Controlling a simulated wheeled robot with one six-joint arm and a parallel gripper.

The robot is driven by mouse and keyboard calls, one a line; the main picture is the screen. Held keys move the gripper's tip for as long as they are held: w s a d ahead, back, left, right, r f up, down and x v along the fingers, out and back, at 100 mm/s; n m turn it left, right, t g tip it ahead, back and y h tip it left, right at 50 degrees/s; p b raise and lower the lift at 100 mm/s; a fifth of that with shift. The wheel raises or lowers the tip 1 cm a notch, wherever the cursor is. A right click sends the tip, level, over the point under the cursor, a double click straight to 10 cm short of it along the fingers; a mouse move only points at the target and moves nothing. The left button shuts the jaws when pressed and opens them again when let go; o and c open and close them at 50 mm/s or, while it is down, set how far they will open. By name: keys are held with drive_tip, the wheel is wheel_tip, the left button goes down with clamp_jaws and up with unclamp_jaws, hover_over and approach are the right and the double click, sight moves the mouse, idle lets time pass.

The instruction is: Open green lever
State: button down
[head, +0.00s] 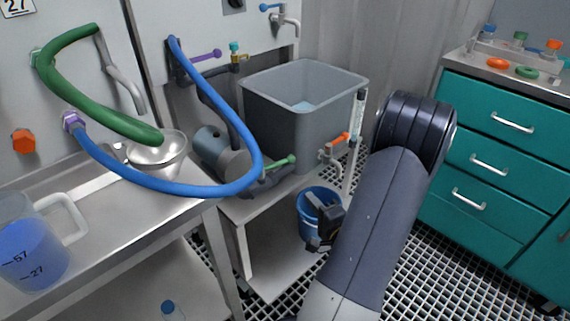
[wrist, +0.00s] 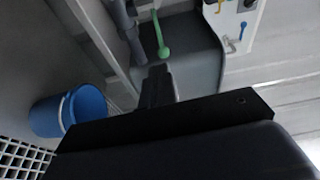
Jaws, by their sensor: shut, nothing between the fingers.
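The green lever (head: 281,162) is a thin handle with a round end. It sits on a dark pipe valve at the lower front of the grey tank and points right in the head view. In the wrist view the lever (wrist: 160,34) hangs down the picture, its round end just above my fingertips. My gripper (head: 312,244) is low and to the right of the lever in the head view, in front of the blue bucket. In the wrist view my gripper (wrist: 158,72) is shut and empty, apart from the lever as far as I can tell.
A blue bucket (head: 312,206) stands near my gripper. A blue hose (head: 205,190) loops in front of the pump (head: 212,143). Teal drawers (head: 490,160) stand right.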

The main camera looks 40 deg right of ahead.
sight(284, 163)
drive_tip(key=shift+m, duration=0.3)
drive_tip(key=w+b, duration=0.1)
drive_tip(key=w, duration=0.3)
drive_tip(key=w+d+b, duration=0.1)
drive_tip(key=w, duration=0.4)
drive_tip(key=w+d+b, duration=0.1)
drive_tip(key=w, duration=0.3)
drive_tip(key=shift+w+d, duration=0.15)
drive_tip(key=shift+w, duration=0.2)
drive_tip(key=shift+w+d+r+p, duration=0.2)
drive_tip(key=shift+w+d+p, duration=0.1)
drive_tip(key=shift+w, duration=0.05)
drive_tip(key=shift+w+d+f+p, duration=0.1)
drive_tip(key=shift+w+d+p, duration=0.3)
drive_tip(key=shift+w, duration=0.15)
